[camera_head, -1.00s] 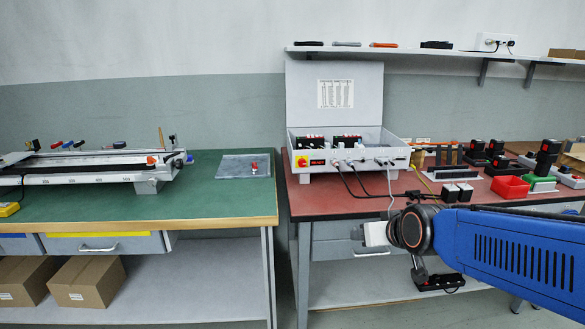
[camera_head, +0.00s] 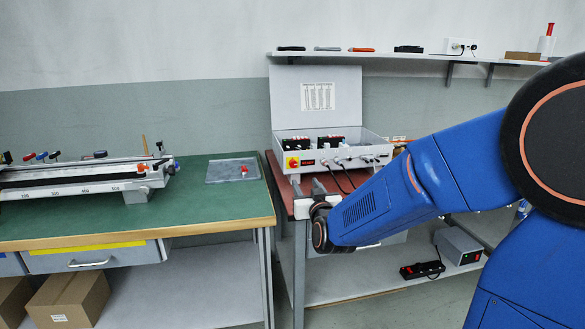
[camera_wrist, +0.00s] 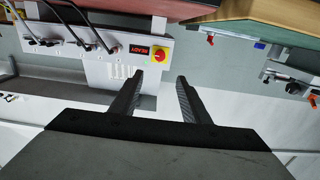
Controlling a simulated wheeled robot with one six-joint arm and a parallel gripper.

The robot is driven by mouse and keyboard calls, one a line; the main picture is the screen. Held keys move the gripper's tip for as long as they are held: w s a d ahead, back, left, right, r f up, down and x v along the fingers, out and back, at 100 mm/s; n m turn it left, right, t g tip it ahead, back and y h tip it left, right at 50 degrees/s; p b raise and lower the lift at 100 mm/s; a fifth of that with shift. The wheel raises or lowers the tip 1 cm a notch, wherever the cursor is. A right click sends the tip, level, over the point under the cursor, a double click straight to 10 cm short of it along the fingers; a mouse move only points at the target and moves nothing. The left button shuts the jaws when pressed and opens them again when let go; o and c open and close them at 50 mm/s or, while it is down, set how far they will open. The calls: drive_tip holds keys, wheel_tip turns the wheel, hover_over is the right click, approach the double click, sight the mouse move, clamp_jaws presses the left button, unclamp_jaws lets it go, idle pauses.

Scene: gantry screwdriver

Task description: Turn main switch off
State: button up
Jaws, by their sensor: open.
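The main switch is a red knob on a yellow plate (camera_head: 293,162) at the left end of the front panel of a light grey control box (camera_head: 321,179). In the wrist view, which is upside down, the main switch (camera_wrist: 159,54) sits just beyond the fingertips, roughly between them. My gripper (camera_head: 307,184) is in front of the box, slightly below and right of the switch in the head view. Its two dark fingers (camera_wrist: 160,79) are apart with nothing between them, and I see no contact with the knob.
A red display beside the switch (camera_wrist: 138,49) reads READY. Cables (camera_head: 341,177) plug into the same panel. The box stands on a red-topped bench (camera_head: 278,178). A green-topped bench (camera_head: 215,210) with a small tray (camera_head: 231,171) is to the left, across a gap.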

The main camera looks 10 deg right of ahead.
sight(294, 164)
drive_tip(key=w, duration=1.6)
drive_tip(key=shift+w, duration=0.25)
drive_tip(key=c, duration=1.1)
